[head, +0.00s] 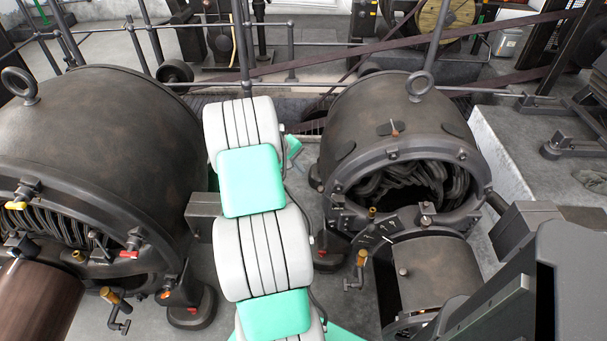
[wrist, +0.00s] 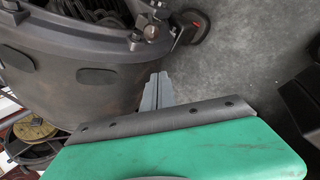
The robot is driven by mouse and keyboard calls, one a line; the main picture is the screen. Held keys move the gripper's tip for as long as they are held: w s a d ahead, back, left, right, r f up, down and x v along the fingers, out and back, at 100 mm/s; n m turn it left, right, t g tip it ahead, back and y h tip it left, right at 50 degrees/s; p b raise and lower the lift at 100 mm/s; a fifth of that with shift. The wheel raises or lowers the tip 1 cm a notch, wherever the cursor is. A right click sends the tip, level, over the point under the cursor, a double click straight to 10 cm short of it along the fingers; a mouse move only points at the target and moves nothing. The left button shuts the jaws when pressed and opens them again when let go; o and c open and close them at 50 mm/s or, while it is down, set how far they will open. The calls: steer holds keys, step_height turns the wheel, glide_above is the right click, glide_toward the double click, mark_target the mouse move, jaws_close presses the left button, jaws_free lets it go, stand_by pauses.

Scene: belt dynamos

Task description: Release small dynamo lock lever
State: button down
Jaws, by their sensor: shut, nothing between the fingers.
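The small dynamo (head: 375,105) is a dark, worn drum on the right of the head view, with an eyebolt on top and dark windings in its open front. I cannot tell which is the lock lever. In the wrist view the small dynamo's side (wrist: 70,60) fills the upper left. My gripper (wrist: 158,80) is shut and empty beside that drum.
The large dynamo (head: 110,120) stands to the left with its own levers. A metal railing (head: 330,44) and brown belts (head: 420,40) run behind. A pale concrete block (head: 490,150) is at the right. Grey floor (wrist: 250,70) is open in the wrist view.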

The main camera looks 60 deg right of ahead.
steer(key=s+d+f, duration=0.1)
steer(key=s+f, duration=0.4)
steer(key=shift+f+b, duration=0.25)
steer(key=shift+b, duration=0.05)
steer(key=shift+d+r, duration=0.1)
steer(key=shift+r, duration=0.05)
